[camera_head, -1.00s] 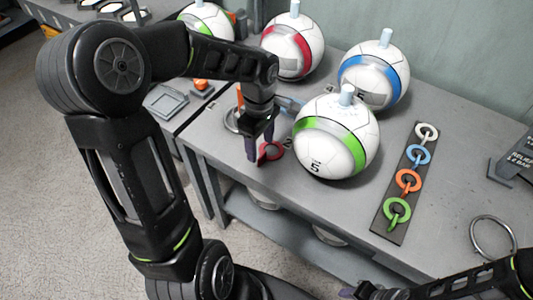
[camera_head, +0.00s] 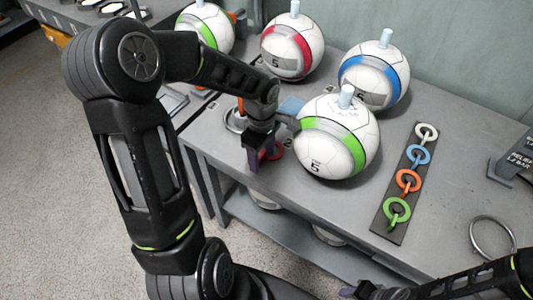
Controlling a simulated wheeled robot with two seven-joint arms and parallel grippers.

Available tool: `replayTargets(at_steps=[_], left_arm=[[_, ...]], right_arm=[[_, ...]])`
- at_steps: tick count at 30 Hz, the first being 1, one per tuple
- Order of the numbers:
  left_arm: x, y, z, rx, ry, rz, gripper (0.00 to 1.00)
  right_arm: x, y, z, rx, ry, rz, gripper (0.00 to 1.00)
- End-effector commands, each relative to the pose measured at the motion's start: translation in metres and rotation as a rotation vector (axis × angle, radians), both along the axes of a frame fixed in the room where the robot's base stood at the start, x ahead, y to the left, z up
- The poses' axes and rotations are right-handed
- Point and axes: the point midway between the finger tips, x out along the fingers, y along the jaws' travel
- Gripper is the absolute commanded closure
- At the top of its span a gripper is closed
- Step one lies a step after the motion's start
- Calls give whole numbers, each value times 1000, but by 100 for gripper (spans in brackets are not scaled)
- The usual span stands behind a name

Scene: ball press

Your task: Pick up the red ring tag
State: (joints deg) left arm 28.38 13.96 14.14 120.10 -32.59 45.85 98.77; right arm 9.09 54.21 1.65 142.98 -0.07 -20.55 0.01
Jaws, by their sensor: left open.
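The red ring tag (camera_head: 277,153) lies on the grey bench near its front left edge, left of the nearest green-banded ball. It is partly hidden by my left gripper (camera_head: 262,160), which points down right at it with its fingers open. I cannot tell whether the fingers touch the ring or stand around it. My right gripper (camera_head: 358,291) shows only in part at the bottom edge, and its finger opening is not clear.
A green-banded ball (camera_head: 323,158) stands close to the right of my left gripper. Blue-banded (camera_head: 387,72) and red-banded (camera_head: 306,42) balls stand behind. A dark strip (camera_head: 386,224) holds several coloured ring tags. A metal ring (camera_head: 477,222) lies at the right.

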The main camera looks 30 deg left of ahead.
Motion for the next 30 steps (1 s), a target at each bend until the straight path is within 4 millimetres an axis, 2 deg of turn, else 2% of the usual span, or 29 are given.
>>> replayTargets(at_steps=[9,30], left_arm=[[0,0,0,0,0,0,40],[0,0,0,0,0,0,97]], right_arm=[[0,0,0,0,0,0,64],[0,0,0,0,0,0,64]])
